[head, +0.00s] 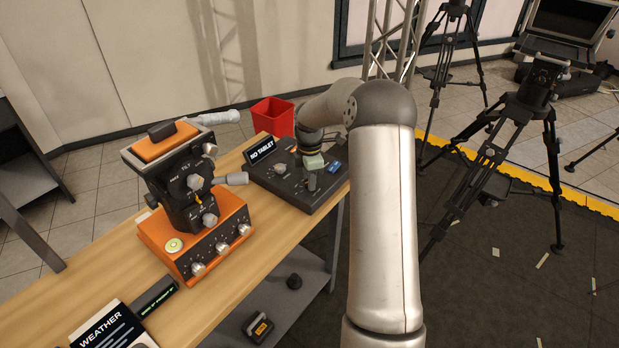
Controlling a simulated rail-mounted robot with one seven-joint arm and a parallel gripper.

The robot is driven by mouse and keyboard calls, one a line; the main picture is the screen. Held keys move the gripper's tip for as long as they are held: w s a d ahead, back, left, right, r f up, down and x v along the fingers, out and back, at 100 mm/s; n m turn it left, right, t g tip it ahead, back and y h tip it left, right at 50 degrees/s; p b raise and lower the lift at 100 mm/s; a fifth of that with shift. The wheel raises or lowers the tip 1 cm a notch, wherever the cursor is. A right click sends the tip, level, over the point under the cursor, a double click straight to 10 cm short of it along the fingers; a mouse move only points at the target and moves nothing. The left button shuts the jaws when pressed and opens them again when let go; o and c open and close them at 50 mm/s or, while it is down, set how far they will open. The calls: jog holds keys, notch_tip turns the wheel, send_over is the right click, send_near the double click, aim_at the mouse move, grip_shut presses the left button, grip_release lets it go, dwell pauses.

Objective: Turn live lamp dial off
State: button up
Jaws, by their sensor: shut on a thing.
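A dark control box (262,178) with a sign reading "NO TABLET" stands at the far right end of the wooden table. My gripper (311,158) points down at the box's upper side, small and partly hidden by my own wrist. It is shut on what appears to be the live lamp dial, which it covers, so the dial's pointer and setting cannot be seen. A pale green block shows at the gripper. A silver knob (279,170) stands to its left, a blue switch (335,167) to its right, and a short grey post in front.
An orange unit (165,238) with knobs carries a tilted camera-like device (180,185) left of the box, its handle reaching toward it. A red bin (273,116) is behind. Tripods stand at right. A "WEATHER" card (108,328) lies at the table's front left.

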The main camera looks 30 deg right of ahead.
jog(key=o, duration=1)
jog(key=shift+r, duration=0.15)
notch_tip(320, 180, up, 17)
jog(key=shift+r+b, duration=0.1)
jog(key=shift+b, duration=0.5)
